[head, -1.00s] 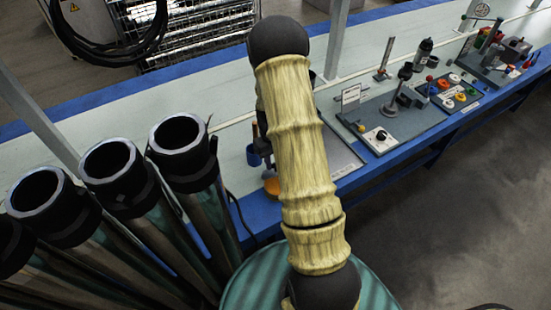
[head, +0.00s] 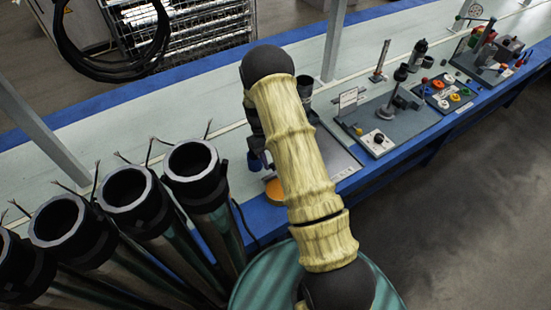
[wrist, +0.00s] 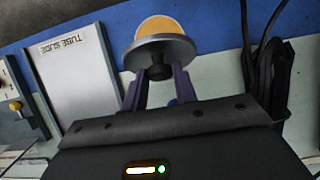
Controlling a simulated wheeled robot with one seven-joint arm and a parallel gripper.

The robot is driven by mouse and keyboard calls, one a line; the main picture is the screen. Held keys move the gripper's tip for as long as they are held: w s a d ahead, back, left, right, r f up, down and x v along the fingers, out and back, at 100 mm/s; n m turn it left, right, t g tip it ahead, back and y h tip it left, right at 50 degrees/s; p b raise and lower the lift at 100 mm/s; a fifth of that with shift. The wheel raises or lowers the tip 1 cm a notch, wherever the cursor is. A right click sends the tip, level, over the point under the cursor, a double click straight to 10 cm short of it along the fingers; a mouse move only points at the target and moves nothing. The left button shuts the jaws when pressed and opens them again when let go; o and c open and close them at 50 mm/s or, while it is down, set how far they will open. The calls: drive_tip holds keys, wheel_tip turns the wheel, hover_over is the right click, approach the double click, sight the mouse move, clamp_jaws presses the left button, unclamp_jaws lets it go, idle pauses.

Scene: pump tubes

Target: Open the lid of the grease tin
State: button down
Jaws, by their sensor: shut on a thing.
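The grease tin (head: 276,189) shows in the head view as a round orange top on the blue front edge of the bench, left of my forearm. In the wrist view the tin's orange top (wrist: 160,27) is partly covered by a grey round lid (wrist: 165,48) nearer the camera. My gripper (wrist: 160,77) is shut on the lid's small dark knob, one purple finger on each side. The lid sits off to one side of the orange top, seemingly apart from it; the exact gap cannot be told. In the head view my gripper (head: 257,160) is small and partly hidden behind my arm.
Several dark-topped tubes (head: 130,188) stand close at the left, with thin wires at their tops. A tube guide board (wrist: 75,75) lies beside the tin. Black cables (wrist: 267,65) are at right in the wrist view. Small equipment (head: 380,140) stands further right along the bench.

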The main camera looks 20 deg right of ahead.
drive_tip(key=c, duration=1.1)
unclamp_jaws()
drive_tip(key=v, duration=1.7)
drive_tip(key=shift+r+b, duration=0.25)
drive_tip(key=shift+b, duration=0.2)
drive_tip(key=shift+c, duration=0.2)
